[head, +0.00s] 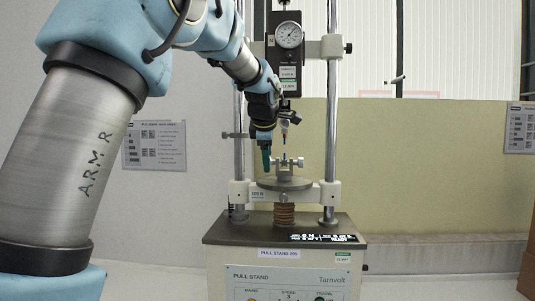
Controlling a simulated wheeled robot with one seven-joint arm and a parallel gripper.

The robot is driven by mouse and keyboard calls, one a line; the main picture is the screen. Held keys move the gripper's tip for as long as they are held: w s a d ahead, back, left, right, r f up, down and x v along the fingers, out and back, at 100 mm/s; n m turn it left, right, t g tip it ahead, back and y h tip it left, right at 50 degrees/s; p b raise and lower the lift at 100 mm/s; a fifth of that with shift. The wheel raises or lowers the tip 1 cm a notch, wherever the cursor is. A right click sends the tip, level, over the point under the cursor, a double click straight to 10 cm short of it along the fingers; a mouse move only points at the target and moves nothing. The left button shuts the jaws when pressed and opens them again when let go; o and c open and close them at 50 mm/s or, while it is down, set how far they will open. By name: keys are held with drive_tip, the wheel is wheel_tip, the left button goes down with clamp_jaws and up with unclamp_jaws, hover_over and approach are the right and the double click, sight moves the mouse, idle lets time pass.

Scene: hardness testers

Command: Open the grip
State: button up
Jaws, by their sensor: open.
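The pull stand (290,262) is a tall test frame with two silver columns, a cream base labelled "PULL STAND" and a round dial gauge (289,35) at the top. A small metal grip (287,163) with side knobs sits on the round plate (285,183) in the middle of the frame. A thin blue piece (285,138) shows just above it. My gripper (266,158) points down at the grip's left side, with a teal fingertip close to it. Its jaws are open, though their gap is hard to see from here. Contact with the grip cannot be told.
The columns (331,120) stand close on either side of the grip. A knob (235,135) juts from the left column. A low ledge (440,255) runs along the wall at right, with a brown box (526,275) at the edge.

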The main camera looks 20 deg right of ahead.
drive_tip(key=shift+w+d+f, duration=0.1)
drive_tip(key=shift+w+f, duration=0.1)
drive_tip(key=shift+f, duration=0.05)
drive_tip(key=shift+c, duration=0.3)
clamp_jaws()
